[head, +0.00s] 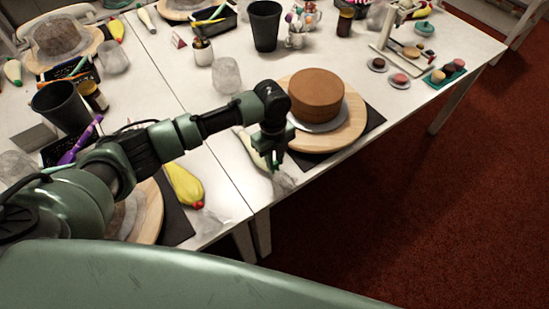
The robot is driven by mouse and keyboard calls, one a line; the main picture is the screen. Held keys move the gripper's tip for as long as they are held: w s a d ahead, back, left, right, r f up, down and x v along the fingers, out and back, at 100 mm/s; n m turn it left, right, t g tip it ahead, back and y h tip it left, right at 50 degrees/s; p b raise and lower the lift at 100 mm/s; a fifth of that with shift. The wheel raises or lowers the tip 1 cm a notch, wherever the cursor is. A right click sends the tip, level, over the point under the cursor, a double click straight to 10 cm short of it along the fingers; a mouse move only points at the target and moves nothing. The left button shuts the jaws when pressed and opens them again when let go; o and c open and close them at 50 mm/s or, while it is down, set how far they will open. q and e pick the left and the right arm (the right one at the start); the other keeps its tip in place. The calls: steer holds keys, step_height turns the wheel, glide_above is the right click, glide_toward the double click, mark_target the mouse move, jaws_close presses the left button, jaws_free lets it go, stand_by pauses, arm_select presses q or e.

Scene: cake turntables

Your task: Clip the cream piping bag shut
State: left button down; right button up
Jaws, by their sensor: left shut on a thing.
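The cream piping bag (251,147) lies on the white table at the left of the cake board, its near end pointing toward the front edge. My left gripper (274,164) reaches down over this near end. It is shut on what looks like a small green clip at the bag's end. The fingers hide most of the clip, so I cannot tell how it sits on the bag. My right gripper is not in view.
A brown cake (316,94) stands on a round wooden turntable (345,135) over a dark mat, close right of my gripper. A yellow piping bag (184,185) lies left. A clear glass (226,76) and black cup (264,25) stand behind. The table's front edge is near.

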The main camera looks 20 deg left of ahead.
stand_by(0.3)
arm_select(q)
steer(key=shift+f, duration=0.35)
steer(key=shift+f+b, duration=0.35)
steer(key=shift+f, duration=0.75)
stand_by(1.1)
steer(key=c, duration=1.2)
jaws_free()
steer(key=shift+r, duration=0.1)
step_height(320, 180, up, 6)
steer(key=p, duration=0.6)
